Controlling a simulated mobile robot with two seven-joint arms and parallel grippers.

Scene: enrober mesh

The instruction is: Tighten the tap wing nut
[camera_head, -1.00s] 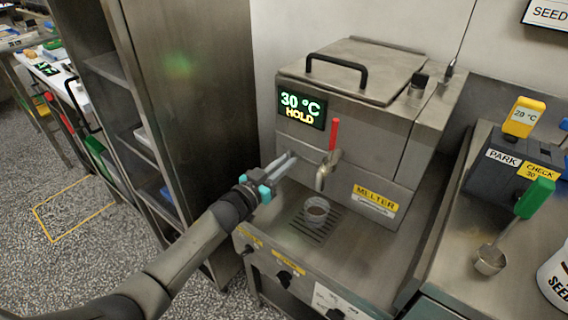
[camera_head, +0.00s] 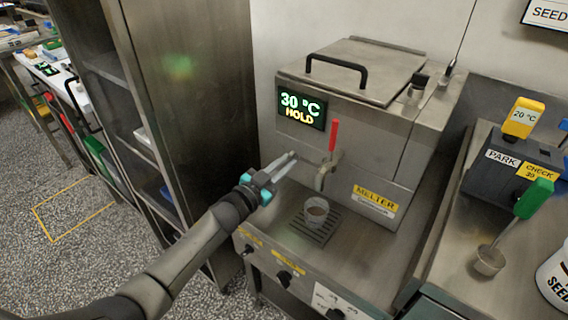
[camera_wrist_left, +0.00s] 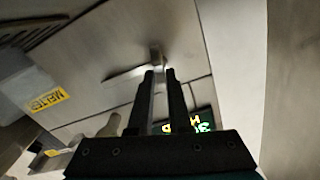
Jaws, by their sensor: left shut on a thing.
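The melter (camera_head: 370,130) is a steel box with a display reading 30 °C HOLD. Its tap (camera_head: 322,178) has a red lever (camera_head: 334,135) standing upright. My left gripper (camera_head: 293,155) reaches the melter's front, left of the tap. In the left wrist view its two dark fingers (camera_wrist_left: 160,74) are close together at a small metal piece, which I take for the tap wing nut (camera_wrist_left: 156,54). The fingers are shut on it, and they hide it in the head view. My right gripper is not in view.
A tall steel cabinet (camera_head: 190,110) stands close on the left. A green-handled ladle (camera_head: 533,199) and a dark block (camera_head: 500,180) are on the right counter.

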